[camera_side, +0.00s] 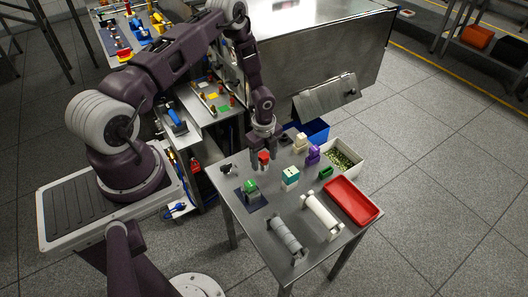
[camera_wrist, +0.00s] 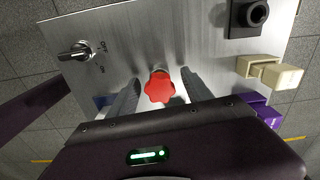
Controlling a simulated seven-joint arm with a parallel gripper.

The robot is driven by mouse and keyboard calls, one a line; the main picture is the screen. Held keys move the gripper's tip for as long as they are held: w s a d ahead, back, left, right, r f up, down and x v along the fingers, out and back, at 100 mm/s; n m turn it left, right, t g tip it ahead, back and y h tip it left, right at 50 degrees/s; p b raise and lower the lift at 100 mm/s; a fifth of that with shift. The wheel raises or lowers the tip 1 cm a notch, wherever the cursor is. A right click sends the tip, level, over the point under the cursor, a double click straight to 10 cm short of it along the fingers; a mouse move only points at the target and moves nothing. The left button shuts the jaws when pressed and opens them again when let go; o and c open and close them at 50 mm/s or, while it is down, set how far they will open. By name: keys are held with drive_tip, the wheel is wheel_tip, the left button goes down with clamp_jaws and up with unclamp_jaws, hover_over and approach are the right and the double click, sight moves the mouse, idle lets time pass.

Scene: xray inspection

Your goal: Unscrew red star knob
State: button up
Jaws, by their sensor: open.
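The red star knob (camera_wrist: 159,87) sits on the steel table (camera_wrist: 130,35), between the two fingers of my gripper (camera_wrist: 160,92) in the wrist view. Gaps show between the knob and each finger, so the fingers do not appear to touch it. In the side view, my gripper (camera_side: 266,142) points down over the far part of the table, with the red star knob (camera_side: 264,157) at its fingertips. My gripper is open. Part of the knob's base is hidden.
A black rotary switch (camera_wrist: 78,51) is left of the knob. A black socket block (camera_wrist: 248,15) and cream blocks (camera_wrist: 270,73) are right. A green knob (camera_side: 250,186), a teal-white block (camera_side: 290,176), rollers (camera_side: 320,214) and a red tray (camera_side: 351,201) stand nearer the table's front.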

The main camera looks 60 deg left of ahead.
sight(264, 155)
clamp_jaws()
drive_tip(key=c, duration=0.9)
unclamp_jaws()
clamp_jaws()
drive_tip(key=shift+r, duration=0.3)
drive_tip(key=shift+r, duration=1.45)
